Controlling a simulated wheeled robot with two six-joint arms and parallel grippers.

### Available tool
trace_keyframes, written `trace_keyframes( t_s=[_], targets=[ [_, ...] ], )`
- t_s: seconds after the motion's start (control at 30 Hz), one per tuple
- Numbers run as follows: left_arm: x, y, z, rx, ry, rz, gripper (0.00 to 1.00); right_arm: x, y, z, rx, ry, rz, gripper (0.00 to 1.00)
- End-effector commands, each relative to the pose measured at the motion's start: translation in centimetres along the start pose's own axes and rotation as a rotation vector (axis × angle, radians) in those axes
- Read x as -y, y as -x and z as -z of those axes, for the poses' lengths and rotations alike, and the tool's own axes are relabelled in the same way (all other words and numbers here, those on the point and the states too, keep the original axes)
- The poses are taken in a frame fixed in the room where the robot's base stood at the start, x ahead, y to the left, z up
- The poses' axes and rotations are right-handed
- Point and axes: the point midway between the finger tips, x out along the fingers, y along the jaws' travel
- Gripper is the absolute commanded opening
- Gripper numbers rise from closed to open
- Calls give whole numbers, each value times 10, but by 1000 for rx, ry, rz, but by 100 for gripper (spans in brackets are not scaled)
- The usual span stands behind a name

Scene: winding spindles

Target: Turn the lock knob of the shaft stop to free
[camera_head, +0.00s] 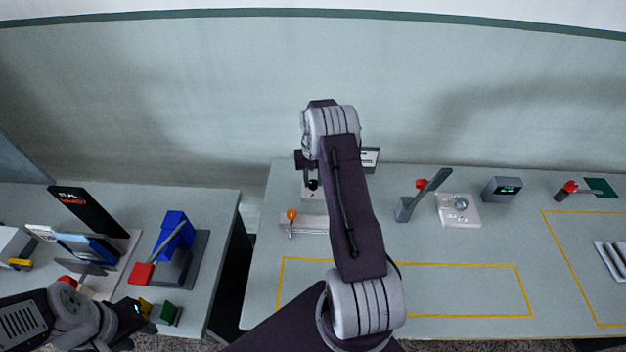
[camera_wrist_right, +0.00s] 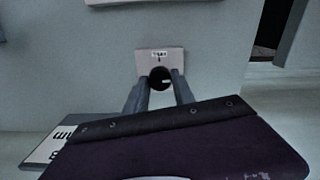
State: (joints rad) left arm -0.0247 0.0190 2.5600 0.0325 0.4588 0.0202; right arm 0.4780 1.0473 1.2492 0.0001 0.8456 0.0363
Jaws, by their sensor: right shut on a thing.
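The black lock knob (camera_wrist_right: 160,77) sits on a pale square plate (camera_wrist_right: 148,58) with a small label and a dark mark above the knob. The label is too small to read surely. My right gripper (camera_wrist_right: 163,84) has its two fingers on either side of the knob and is shut on it. A light line shows on the knob's face. In the head view the knob (camera_head: 313,185) shows just left of my right arm, which hides part of the area. My left gripper (camera_head: 143,310) is low at the left, away from the knob; its fingers are unclear.
An orange-topped pin stands on a pale block (camera_head: 304,222) in front of the plate. A grey lever (camera_head: 422,195) with a red knob, a pale box with a round dial (camera_head: 459,209) and a display box (camera_head: 502,189) stand to the right. Yellow outlines mark bare table.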

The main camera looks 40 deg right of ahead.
Motion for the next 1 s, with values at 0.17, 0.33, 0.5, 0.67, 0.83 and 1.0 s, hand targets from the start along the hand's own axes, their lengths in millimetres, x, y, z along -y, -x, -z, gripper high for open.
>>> trace_keyframes(
  t_s=[0.17, 0.33, 0.5, 0.67, 0.83, 1.0],
  targets=[
    [0, 0, 0, 0, 0, 0, 36, 0, 1, 1, -3, 164, 0, 0],
    [0, 0, 0, 0, 0, 0, 36, 0, 1, 1, -3, 325, 0, 0],
    [0, 0, 0, 0, 0, 0, 36, 0, 1, 1, -4, 486, -1, 0],
    [0, 1, 0, 0, 0, 0, 36, 0, 1, 1, -4, 638, -1, 0],
    [0, 1, 0, 0, 0, 0, 36, 0, 1, 1, -4, 799, -2, 0],
    [0, 1, 0, 0, 0, 0, 36, 0, 1, 1, -4, 959, -2, 0]
  ],
)
